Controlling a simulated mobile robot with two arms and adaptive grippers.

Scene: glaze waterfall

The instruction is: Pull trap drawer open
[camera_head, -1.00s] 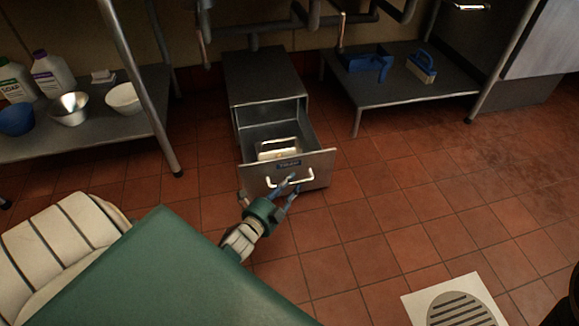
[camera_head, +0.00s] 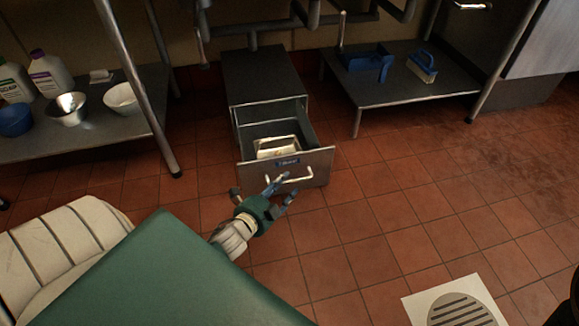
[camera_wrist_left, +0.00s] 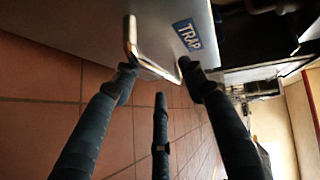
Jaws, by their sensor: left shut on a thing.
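The trap drawer (camera_head: 255,175) is a grey metal drawer in a floor cabinet (camera_head: 262,75) and stands pulled well out. Its front carries a blue TRAP label (camera_head: 287,161), also readable in the left wrist view (camera_wrist_left: 187,33). A pale U-shaped handle (camera_head: 303,179) sits below the label; its bar also shows in the left wrist view (camera_wrist_left: 152,66). My left gripper (camera_head: 280,187) is at the handle, its fingers shut around the bar. A light metal container (camera_head: 276,147) sits inside the drawer. My right gripper is not in view.
A low shelf (camera_head: 385,98) on the right holds a blue dustpan (camera_head: 367,63) and a brush (camera_head: 421,68). A left shelf (camera_head: 95,130) holds bowls and bottles. Shelf legs stand on both sides. Tiled floor in front of the drawer is free, with a drain (camera_head: 460,308).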

